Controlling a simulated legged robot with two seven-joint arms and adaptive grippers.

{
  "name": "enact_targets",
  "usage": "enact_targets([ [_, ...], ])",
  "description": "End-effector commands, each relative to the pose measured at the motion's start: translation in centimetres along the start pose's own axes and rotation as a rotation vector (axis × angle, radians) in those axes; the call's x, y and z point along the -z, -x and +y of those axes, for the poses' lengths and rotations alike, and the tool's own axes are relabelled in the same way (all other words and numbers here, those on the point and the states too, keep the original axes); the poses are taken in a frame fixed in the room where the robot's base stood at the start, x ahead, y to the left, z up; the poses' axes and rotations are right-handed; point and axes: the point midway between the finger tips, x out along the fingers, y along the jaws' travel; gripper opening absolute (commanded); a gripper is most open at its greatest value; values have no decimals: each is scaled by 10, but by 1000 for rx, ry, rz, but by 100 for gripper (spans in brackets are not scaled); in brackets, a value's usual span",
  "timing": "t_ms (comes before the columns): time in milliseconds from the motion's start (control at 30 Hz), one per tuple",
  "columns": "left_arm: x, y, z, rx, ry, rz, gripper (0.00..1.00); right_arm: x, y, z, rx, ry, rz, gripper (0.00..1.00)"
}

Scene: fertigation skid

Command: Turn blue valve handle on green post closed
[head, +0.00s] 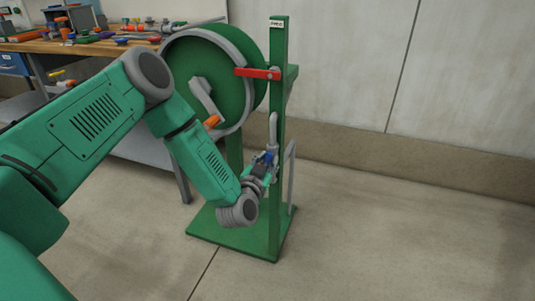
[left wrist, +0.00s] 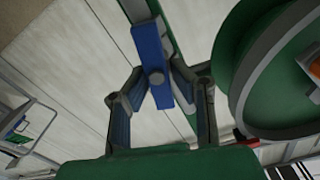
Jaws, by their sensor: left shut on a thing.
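The blue valve handle (left wrist: 150,50) is a flat bar with a round pivot boss, between the two fingers of my left gripper (left wrist: 158,88) in the left wrist view. The fingers close on it from both sides. In the head view only a small blue part of the handle (head: 269,156) shows beside the green post (head: 278,110), at the grey pipe below the red lever. My left gripper (head: 262,168) is there, partly hidden by its own wrist. The bar runs roughly along the post in the left wrist view. My right gripper is in neither view.
A red lever (head: 258,73) sticks out higher on the post. A green wheel-like reel (head: 208,75) with an orange-handled crank stands left of it. The green base plate (head: 230,238) lies on the floor. A cluttered workbench (head: 60,45) is behind. Floor at right is clear.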

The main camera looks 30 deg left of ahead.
Motion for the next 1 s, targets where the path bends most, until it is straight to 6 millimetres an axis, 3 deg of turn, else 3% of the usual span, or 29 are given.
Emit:
enact_targets([
  [100,3,1,3,-9,-115,-3,0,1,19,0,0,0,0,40],
  [400,0,2,7,-8,-400,-3,0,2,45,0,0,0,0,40],
  [1000,-8,2,12,-10,-965,-4,0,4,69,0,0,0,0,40],
])
